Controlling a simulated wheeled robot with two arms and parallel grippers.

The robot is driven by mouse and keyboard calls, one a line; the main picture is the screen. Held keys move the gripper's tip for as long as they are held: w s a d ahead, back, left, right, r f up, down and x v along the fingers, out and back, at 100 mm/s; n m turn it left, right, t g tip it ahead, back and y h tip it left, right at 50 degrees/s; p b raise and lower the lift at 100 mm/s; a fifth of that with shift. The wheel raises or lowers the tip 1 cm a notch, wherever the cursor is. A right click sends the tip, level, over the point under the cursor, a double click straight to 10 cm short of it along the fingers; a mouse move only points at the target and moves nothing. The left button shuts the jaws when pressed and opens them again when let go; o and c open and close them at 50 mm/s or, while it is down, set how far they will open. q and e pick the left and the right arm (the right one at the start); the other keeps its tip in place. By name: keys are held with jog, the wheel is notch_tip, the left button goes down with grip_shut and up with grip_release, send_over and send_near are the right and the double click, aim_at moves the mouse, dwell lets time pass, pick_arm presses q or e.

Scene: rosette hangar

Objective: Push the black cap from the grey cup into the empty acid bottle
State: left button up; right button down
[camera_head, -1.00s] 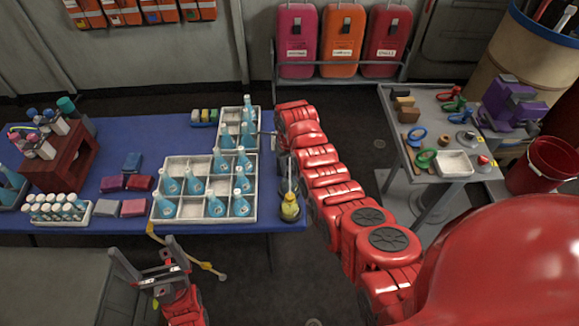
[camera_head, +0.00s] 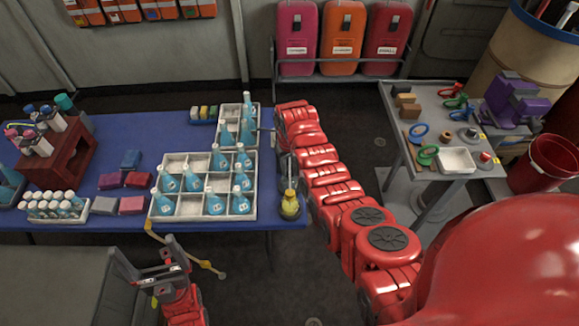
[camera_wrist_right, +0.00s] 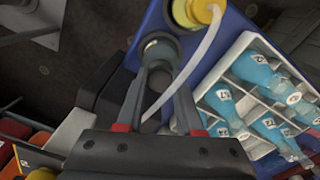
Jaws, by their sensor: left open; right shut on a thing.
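I cannot make out the black cap. Several teal bottles (camera_head: 214,204) with labels stand in a white divided crate (camera_head: 189,206); I cannot tell which one is empty. My left gripper (camera_head: 154,262) is open and empty, low in front of the table.
A yellow bottle (camera_head: 290,206) with a pale tube stands at the table's right corner, close to the right gripper. A smaller white crate (camera_head: 231,110) is behind. A red rack (camera_head: 58,150) and several white-capped bottles (camera_head: 52,205) are at left. The grey tool table (camera_head: 437,190) stands apart at right.

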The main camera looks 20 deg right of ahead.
jog(key=shift+c, duration=2.3)
grip_release()
jog(key=o, duration=0.5)
jog(key=shift+c, duration=0.2)
jog(key=shift+r, duration=0.1)
jog(key=shift+r+p, duration=0.85)
jog(key=shift+r, duration=0.75)
jog(key=shift+r+p, duration=0.35)
jog(key=shift+r, duration=0.75)
